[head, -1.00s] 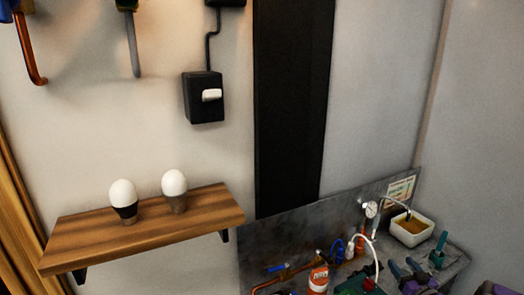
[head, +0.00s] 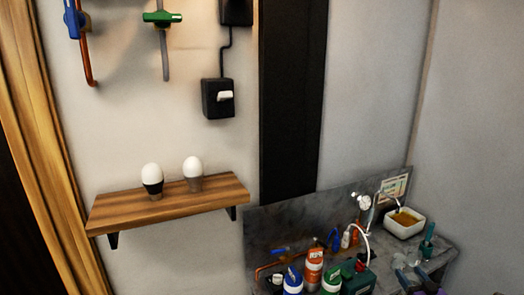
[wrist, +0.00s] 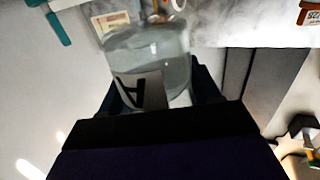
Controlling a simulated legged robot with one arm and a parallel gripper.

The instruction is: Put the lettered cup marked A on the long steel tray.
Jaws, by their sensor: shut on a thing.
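My gripper (wrist: 152,82) is shut on a clear cup (wrist: 165,55) in the wrist view. The cup carries a white label with a black letter A (wrist: 138,92), which appears turned over in this view. The dark fingers sit on either side of the cup. The head view does not clearly show the cup or the gripper. I cannot pick out the long steel tray with certainty in either view.
A grey bench with a back panel (head: 290,228) stands at lower right, crowded with bottles (head: 314,266), tools and a white dish (head: 404,223) of brown content. A wooden shelf (head: 120,212) with two white egg-shaped things (head: 193,167) is on the wall at left.

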